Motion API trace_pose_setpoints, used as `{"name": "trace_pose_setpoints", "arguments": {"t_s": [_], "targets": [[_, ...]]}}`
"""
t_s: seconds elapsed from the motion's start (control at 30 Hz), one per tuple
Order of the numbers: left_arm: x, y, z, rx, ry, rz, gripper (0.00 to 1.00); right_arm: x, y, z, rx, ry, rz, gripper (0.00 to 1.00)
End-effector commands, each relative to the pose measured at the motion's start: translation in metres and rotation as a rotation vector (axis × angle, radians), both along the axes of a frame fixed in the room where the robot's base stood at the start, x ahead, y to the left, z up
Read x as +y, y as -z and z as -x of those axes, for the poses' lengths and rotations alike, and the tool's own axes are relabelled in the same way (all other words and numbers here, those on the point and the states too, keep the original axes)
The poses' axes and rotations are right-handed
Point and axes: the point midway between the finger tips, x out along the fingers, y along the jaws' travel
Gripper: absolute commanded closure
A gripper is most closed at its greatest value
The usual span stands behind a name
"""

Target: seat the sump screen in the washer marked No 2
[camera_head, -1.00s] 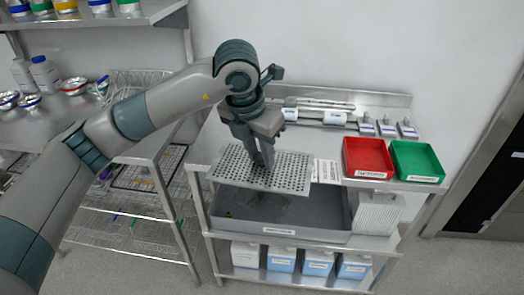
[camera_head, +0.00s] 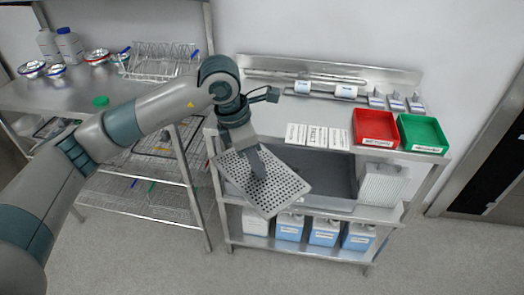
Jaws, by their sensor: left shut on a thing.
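The sump screen is a flat grey perforated plate (camera_head: 282,192). The plate hangs tilted in the air, in front of the metal bench's left side. It covers part of a grey basin (camera_head: 325,171) below the bench top. The washer marked No 2 is not in view. My right gripper is not in view.
A red bin (camera_head: 374,129) and a green bin (camera_head: 422,133) stand at the bench's right. White label cards (camera_head: 317,136) lie left of them. Jugs (camera_head: 323,231) stand on the lower shelf. A wire-shelved table (camera_head: 140,185) is at the left. Grey floor is open in front.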

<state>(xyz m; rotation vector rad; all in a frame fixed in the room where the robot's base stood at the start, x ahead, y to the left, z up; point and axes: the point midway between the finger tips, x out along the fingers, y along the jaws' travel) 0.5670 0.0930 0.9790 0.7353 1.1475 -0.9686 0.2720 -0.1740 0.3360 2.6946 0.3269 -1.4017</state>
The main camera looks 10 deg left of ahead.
Motion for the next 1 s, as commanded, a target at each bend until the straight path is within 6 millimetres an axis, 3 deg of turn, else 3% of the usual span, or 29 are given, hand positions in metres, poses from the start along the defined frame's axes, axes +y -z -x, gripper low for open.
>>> {"name": "trace_pose_setpoints", "arguments": {"t_s": [0.57, 1.0], "targets": [[0.049, 0.088, 0.053, 0.003, 0.867, 0.001, 1.00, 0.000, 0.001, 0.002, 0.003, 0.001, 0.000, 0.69], [0.091, 0.153, 0.117, 0.004, 1.633, 0.001, 1.00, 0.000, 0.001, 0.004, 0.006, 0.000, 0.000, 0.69]]}}
